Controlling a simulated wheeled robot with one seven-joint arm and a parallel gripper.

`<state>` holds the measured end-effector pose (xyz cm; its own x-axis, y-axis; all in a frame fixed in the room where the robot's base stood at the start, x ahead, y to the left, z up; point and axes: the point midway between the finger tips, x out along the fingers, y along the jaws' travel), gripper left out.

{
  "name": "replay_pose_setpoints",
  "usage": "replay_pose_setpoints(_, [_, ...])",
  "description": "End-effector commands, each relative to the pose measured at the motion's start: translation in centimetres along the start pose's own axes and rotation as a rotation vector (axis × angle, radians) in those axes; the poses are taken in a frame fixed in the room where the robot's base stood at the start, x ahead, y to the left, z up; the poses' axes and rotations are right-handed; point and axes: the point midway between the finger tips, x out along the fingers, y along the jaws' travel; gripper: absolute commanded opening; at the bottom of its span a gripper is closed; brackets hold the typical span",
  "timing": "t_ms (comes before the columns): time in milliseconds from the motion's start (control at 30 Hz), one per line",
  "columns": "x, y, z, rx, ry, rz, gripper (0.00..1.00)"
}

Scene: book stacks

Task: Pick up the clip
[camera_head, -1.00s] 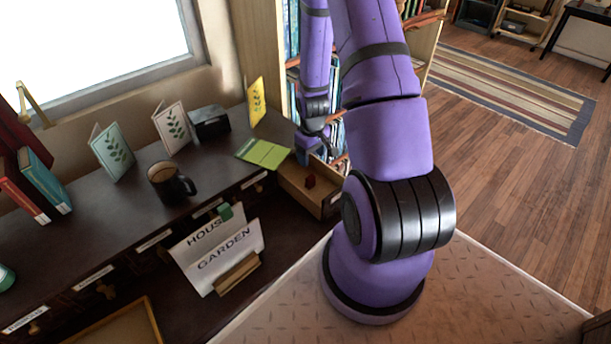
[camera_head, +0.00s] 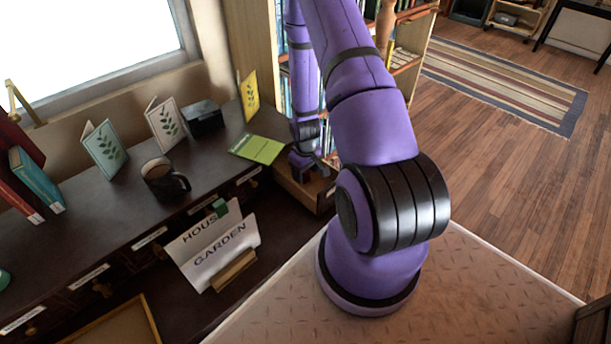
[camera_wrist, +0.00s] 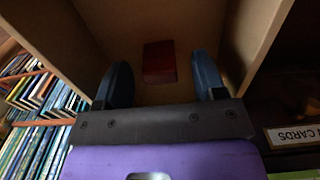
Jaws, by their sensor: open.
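A small dark red block-like piece, which may be the clip (camera_wrist: 159,58), lies on the floor of an open wooden drawer (camera_wrist: 125,30). In the wrist view my gripper (camera_wrist: 162,75) is open above it, with one blue finger on either side and a gap to each. In the head view my gripper (camera_head: 303,174) reaches down into the drawer (camera_head: 318,192) and hides the red piece. A small green clip-like piece (camera_head: 221,207) sits on the top edge of the paper signs (camera_head: 212,247) at the desk front.
The desk top (camera_head: 100,215) holds a dark mug (camera_head: 163,182), several cards, a black box (camera_head: 203,117) and a green folder (camera_head: 258,149). A bookshelf (camera_head: 262,50) stands behind my arm. The drawer walls rise close around my gripper.

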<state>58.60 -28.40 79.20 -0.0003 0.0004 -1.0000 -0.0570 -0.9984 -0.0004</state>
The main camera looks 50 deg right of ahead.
Motion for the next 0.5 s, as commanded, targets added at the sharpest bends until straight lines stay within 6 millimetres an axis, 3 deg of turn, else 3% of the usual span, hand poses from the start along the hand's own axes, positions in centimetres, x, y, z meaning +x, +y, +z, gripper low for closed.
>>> replay_pose_setpoints(367, [0.72,-0.01,0.02,0.000,0.000,0.000,0.62])
replay_pose_setpoints(500, [0.71,-0.01,0.02,0.000,0.000,0.000,0.29])
